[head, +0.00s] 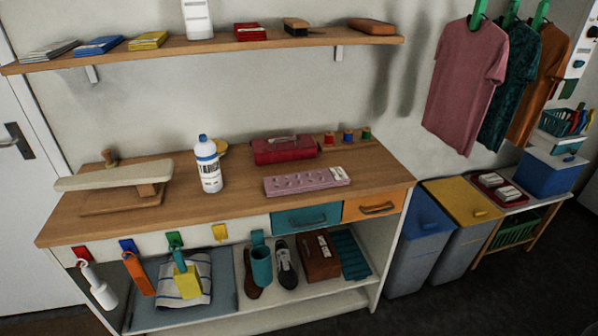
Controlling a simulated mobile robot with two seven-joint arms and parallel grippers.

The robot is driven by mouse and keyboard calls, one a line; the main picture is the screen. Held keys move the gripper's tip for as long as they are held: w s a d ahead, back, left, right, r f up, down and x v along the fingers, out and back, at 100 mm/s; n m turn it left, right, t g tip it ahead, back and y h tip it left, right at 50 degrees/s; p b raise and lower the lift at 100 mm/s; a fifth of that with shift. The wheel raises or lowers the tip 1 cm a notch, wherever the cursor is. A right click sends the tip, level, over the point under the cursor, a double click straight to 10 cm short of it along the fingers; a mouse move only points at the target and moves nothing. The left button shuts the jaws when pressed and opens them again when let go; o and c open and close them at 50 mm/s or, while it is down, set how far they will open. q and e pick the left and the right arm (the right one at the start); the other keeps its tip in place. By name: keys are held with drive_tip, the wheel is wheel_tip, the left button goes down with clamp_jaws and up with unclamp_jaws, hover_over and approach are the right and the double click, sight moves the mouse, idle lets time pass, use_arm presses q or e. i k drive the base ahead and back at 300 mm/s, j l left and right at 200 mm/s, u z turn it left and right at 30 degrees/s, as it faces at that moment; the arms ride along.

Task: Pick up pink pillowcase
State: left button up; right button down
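A flat pink item (300,183) with raised or printed rounded shapes and a pale label at its right end lies on the wooden worktop (235,220), near its front edge. It is the only flat pink thing lying on the worktop. I cannot tell for sure whether it is the pillowcase. A pink shirt (465,85) hangs at the right. Neither of my grippers is in view.
A white bottle (209,170) and a red case (284,149) stand near the pink item. A small ironing board (115,175) is on the left. Bins (420,240) stand right.

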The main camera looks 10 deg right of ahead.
sight(311, 181)
drive_tip(key=i+j, duration=0.6)
drive_tip(key=j, duration=0.25)
drive_tip(key=i+j, duration=0.3)
drive_tip(key=j+z, duration=0.25)
drive_tip(key=z, duration=1.45)
drive_tip(key=i+j, duration=0.05)
